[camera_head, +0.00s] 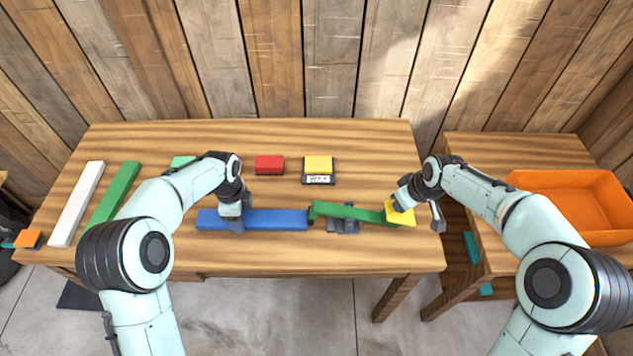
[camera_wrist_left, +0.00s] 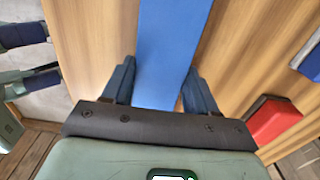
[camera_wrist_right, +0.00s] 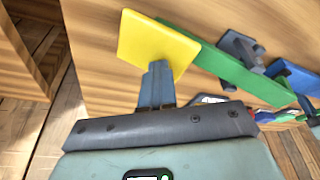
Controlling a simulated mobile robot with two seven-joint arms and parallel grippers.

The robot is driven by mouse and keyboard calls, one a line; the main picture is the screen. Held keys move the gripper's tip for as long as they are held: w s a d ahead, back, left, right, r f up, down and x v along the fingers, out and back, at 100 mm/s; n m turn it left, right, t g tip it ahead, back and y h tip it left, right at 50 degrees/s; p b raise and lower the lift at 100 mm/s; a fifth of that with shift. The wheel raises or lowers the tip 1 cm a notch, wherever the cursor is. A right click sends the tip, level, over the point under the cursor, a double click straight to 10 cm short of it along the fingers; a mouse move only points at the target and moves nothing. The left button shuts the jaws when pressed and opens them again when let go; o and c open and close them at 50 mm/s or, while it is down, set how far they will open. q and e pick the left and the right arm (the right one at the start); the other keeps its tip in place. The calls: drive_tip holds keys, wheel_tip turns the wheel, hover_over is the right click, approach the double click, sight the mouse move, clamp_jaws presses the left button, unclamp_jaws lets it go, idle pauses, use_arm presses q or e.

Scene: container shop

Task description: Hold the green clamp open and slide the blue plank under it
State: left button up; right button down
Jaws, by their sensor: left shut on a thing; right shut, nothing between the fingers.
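The blue plank (camera_head: 270,219) lies flat on the table, and in the left wrist view it runs between my left fingers (camera_wrist_left: 170,45). My left gripper (camera_head: 236,222) is shut on the plank near its middle. The green clamp (camera_head: 345,211) is a green lever on a grey base (camera_head: 343,227), with a yellow pad (camera_head: 400,216) at its right end. The plank's right end is close to the lever's left end; whether they touch is unclear. My right gripper (camera_head: 403,203) is shut and empty, its fingertips at the yellow pad, seen also in the right wrist view (camera_wrist_right: 158,70).
A red block (camera_head: 269,165) and a yellow-topped block (camera_head: 318,168) stand behind the plank. A white bar (camera_head: 76,203), a green bar (camera_head: 115,190) and an orange block (camera_head: 29,238) lie at the left. An orange bin (camera_head: 570,190) stands on the right table.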

sight(260, 218)
use_arm(q)
drive_tip(key=shift+d, duration=2.7)
use_arm(e)
drive_tip(key=shift+a+f, duration=0.1)
drive_tip(key=shift+a, duration=0.2)
use_arm(q)
drive_tip(key=shift+d+f, duration=0.1)
drive_tip(key=shift+f, duration=0.15)
use_arm(e)
wheel_tip(260, 218, up, 9)
drive_tip(key=shift+d, duration=0.2)
use_arm(q)
drive_tip(key=o, duration=1.3)
drive_tip(key=shift+c, duration=0.2)
wheel_tip(260, 218, up, 14)
drive_tip(key=p, duration=0.1)
drive_tip(key=shift+f, duration=0.25)
use_arm(e)
drive_tip(key=shift+w+r, duration=0.25)
drive_tip(key=shift+r, duration=0.85)
